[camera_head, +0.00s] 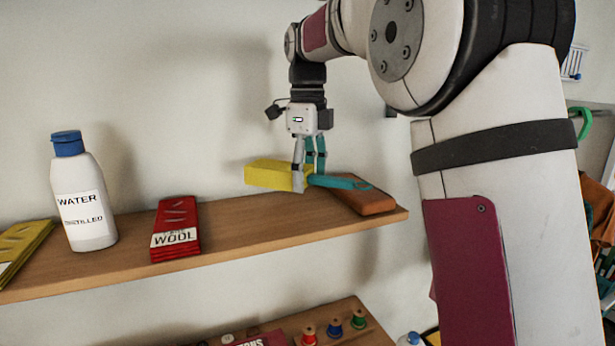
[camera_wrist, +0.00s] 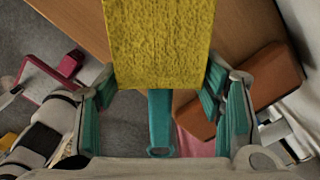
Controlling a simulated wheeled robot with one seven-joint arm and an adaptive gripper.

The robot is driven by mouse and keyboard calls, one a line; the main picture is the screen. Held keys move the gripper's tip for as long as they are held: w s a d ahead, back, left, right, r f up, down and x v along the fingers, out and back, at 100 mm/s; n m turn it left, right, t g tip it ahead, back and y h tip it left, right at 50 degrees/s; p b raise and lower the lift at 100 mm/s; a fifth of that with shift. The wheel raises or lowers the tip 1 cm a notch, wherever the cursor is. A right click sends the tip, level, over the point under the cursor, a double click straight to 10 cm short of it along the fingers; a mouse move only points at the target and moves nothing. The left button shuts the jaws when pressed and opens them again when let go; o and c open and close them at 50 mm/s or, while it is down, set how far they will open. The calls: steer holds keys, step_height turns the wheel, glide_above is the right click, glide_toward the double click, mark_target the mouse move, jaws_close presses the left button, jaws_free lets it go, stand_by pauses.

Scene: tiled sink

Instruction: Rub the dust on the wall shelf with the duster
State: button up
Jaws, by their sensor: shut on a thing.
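The duster has a yellow, rough-faced head (camera_head: 268,175) and a teal handle (camera_head: 340,182). My gripper (camera_head: 308,180) is shut on the duster, with its fingers on either side near where the head meets the handle. In the wrist view the yellow head (camera_wrist: 158,45) sticks out past the fingers and the teal handle (camera_wrist: 160,125) lies between them. The wooden wall shelf (camera_head: 235,228) is under the duster, toward its right end. I cannot tell whether the head touches the shelf. No dust can be made out on the shelf.
A brown block (camera_head: 367,200) lies at the shelf's right end, close to the duster's handle. A red wool packet (camera_head: 175,226), a white water bottle (camera_head: 87,205) and a yellow packet (camera_head: 20,248) are further left. A lower rack holds thread spools (camera_head: 335,325).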

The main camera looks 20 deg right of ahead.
steer(key=shift+r, duration=1.5)
